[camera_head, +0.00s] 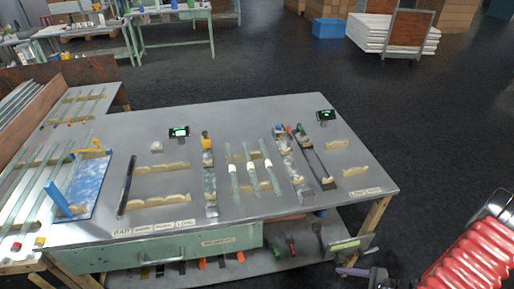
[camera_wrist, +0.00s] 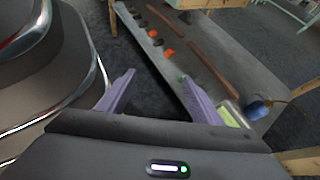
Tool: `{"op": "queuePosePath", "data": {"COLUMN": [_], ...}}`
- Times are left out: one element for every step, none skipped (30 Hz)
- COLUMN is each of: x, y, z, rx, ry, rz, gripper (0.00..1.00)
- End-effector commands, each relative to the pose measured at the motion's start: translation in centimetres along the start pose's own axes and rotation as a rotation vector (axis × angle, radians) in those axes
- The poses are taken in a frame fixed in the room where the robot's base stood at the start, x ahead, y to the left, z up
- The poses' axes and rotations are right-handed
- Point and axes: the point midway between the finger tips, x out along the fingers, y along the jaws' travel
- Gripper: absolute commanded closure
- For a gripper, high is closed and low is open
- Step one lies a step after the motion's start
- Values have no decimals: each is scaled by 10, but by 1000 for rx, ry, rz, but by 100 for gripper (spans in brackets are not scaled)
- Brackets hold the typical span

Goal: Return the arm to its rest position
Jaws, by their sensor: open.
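My gripper (camera_wrist: 158,76) shows in the wrist view with its two purple fingers spread apart and nothing between them. Dark floor and the edge of a low shelf lie beyond the fingertips. In the head view part of my gripper (camera_head: 352,271) is at the lower right, off the front right corner of the workbench (camera_head: 300,110) and lower than its top. My red ribbed arm (camera_head: 475,255) comes in from the right edge. Most of the arm is out of frame.
The bench's lower shelf (camera_wrist: 228,62), with several tools on it, is close to the right finger. A bench leg (camera_head: 372,216) stands near my gripper. Glass tubes (camera_head: 252,176) lie on holders on the bench. Open floor (camera_head: 440,130) lies right of the bench.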

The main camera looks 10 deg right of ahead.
Motion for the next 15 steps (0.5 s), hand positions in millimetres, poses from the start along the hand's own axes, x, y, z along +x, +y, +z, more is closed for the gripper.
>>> {"op": "queuePosePath", "data": {"x": [-4, -6, -8, -10, -12, -15, -17, -18, -21, -23, -24, -27, -29, -31, -33], "y": [-1, -1, 0, 0, 1, 1, 2, 2, 2, 3, 3, 4, 4, 4, 5], "z": [11, 16, 24, 29, 34, 42, 47, 52, 59, 64, 70, 77, 82, 87, 93], "rx": [-37, -57, -83, -104, -125, -152, -173, -194, -221, -242, -263, -290, -310, -332, -359], "ry": [14, 22, 32, 40, 49, 59, 67, 75, 86, 95, 104, 115, 124, 134, 147], "rz": [32, 52, 77, 97, 116, 141, 160, 178, 202, 220, 238, 261, 278, 296, 317], "gripper": [40, 40, 40, 40, 40, 40, 40, 40, 40, 40, 40, 40, 40, 40, 40]}}
